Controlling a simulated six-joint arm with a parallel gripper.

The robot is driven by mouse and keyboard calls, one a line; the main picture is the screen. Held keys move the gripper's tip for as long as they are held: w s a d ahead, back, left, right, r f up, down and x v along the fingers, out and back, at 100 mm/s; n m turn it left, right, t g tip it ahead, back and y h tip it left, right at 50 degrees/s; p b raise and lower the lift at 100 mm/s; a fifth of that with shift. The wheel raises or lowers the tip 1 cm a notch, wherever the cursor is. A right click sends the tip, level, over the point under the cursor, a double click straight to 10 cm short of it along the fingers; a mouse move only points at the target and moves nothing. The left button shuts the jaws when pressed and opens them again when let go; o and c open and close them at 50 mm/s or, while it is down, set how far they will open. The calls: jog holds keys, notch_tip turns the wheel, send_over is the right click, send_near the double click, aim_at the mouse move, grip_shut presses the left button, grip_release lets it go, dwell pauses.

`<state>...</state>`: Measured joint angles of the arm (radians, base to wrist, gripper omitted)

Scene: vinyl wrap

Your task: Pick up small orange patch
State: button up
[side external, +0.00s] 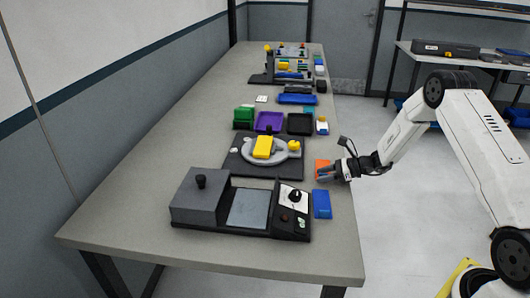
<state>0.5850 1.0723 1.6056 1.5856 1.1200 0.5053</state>
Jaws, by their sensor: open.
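A small orange patch (321,166) lies near the right edge of the long grey table, beside the black plate with the yellow block. My gripper (326,172) reaches in from the right and is open at the patch, with its fingers covering part of it. I cannot tell whether the fingers touch the patch. The near part of the patch is hidden by the gripper.
A blue block (321,204) lies just in front of my gripper. A grey and black machine (203,203) stands at the near end of the table (135,215). A yellow block (263,147) sits on a round fixture. Green, purple and black trays stand farther back.

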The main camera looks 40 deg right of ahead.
grip_shut()
jog(key=shift+r, duration=0.2)
jog(key=shift+r, duration=0.85)
jog(key=s+a+r, duration=0.3)
jog(key=s+r, duration=0.8)
jog(key=s, duration=0.2)
jog(key=shift+s+a, duration=0.15)
jog(key=shift+s, duration=0.2)
jog(key=shift+w+a, duration=0.1)
jog(key=shift+w, duration=0.05)
